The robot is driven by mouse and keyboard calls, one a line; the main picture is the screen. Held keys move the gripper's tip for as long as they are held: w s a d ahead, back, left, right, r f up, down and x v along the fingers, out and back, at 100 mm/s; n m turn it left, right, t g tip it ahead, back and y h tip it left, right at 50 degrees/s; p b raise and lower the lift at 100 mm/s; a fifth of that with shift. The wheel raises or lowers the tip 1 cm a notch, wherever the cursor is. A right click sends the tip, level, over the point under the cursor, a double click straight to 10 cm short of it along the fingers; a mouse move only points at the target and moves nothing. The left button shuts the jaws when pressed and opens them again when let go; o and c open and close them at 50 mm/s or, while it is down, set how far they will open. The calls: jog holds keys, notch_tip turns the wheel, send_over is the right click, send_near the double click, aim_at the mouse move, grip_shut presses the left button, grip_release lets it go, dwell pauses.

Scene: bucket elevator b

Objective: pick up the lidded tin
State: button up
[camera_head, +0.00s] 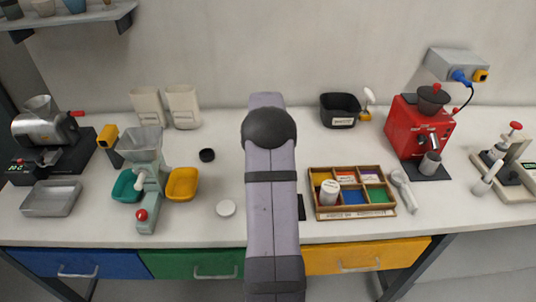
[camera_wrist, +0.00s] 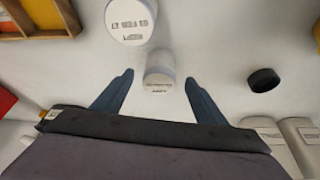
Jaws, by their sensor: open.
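A small pale tin (camera_wrist: 160,66) with a lettered label stands on the white bench in the wrist view. It is between the fingertips of my gripper (camera_wrist: 159,77), which is open, with a finger on each side. I cannot tell how far below the fingertips it is. A second white tin (camera_wrist: 130,20) with dark lettering on its round top stands just beyond it, toward the top edge. I cannot tell which of these is the lidded tin. In the head view, my arm hides my gripper and the bench beneath it.
A black puck (camera_head: 207,155) and a white round piece (camera_head: 226,208) lie left of my arm. A grinder (camera_head: 147,170) stands left, a black bin (camera_head: 341,109) behind, a red machine (camera_head: 418,130) far right.

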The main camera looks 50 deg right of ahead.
jog(key=shift+p+x, duration=0.8)
jog(key=shift+x, duration=1.15)
jog(key=c, duration=1.2)
